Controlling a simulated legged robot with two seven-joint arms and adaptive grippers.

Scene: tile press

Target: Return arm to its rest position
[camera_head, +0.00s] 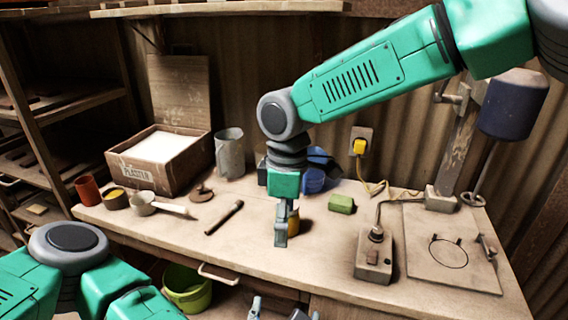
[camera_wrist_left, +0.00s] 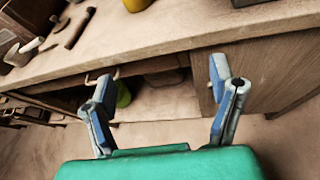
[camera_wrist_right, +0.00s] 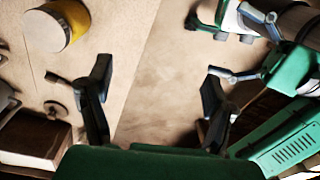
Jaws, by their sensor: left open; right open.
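My left gripper (camera_head: 279,309) shows at the bottom of the head view, in front of the bench edge and below the bench top. In the left wrist view it (camera_wrist_left: 162,80) is open, with nothing between its fingers. My right arm reaches in from the upper right, and its gripper (camera_head: 282,237) points down over the middle of the bench. In the right wrist view this gripper (camera_wrist_right: 155,85) is open and empty over bare wood. A yellow container (camera_head: 293,224) stands close behind it, partly hidden; it also shows in the right wrist view (camera_wrist_right: 75,20).
The wooden bench (camera_head: 330,250) holds a plaster box (camera_head: 150,175), a grey metal cup (camera_head: 229,155), a green block (camera_head: 341,204) and a control box (camera_head: 373,257). The press (camera_head: 455,150) stands at the right. A green bucket (camera_head: 188,290) sits below the bench.

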